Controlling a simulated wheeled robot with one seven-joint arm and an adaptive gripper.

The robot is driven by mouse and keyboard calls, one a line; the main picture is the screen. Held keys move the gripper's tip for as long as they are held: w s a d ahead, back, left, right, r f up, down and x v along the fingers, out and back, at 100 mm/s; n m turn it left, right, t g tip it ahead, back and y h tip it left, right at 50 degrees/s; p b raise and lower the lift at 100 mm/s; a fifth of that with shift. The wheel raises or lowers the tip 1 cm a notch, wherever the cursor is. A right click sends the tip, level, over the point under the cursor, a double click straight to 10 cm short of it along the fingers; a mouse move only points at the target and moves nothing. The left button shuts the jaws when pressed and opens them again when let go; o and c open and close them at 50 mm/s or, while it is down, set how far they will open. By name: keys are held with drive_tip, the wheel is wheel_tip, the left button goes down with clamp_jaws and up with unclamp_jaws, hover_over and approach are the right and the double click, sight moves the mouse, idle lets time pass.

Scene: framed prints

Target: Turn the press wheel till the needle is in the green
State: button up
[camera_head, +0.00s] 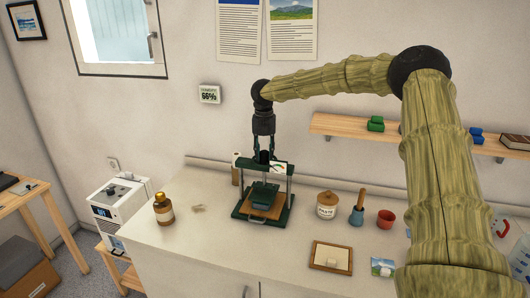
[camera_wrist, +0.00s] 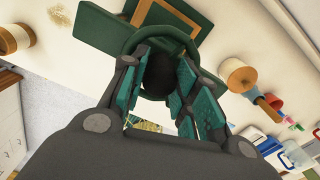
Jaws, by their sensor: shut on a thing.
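A dark green press (camera_head: 240,212) with pale upright posts stands on the white counter. A green block sits low in it above a wooden board (camera_head: 276,211). My gripper (camera_head: 264,157) points down at the top of the press. In the wrist view my gripper (camera_wrist: 158,85) is shut on the press wheel (camera_wrist: 148,38), a dark green round part with a dark middle between the fingers. A small pale face (camera_head: 279,167) shows on the top beam of the press. The needle and any green zone are too small to make out.
On the counter (camera_head: 190,240), a brown bottle (camera_head: 164,212) stands left of the press. A lidded jar (camera_head: 327,204), a wooden-handled tool (camera_head: 357,211) and a red cup (camera_head: 385,218) stand to the right. A wooden shelf (camera_head: 340,127) is on the wall behind my arm.

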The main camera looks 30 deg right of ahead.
sight(265, 151)
drive_tip(key=shift+w+d+r, duration=0.1)
drive_tip(key=shift+w+r, duration=0.05)
drive_tip(key=shift+r, duration=0.1)
drive_tip(key=o, duration=0.8)
drive_tip(key=shift+c, duration=0.2)
drive_tip(key=shift+o, duration=1.3)
drive_tip(key=shift+f, duration=0.15)
wheel_tip(265, 151, up, 12)
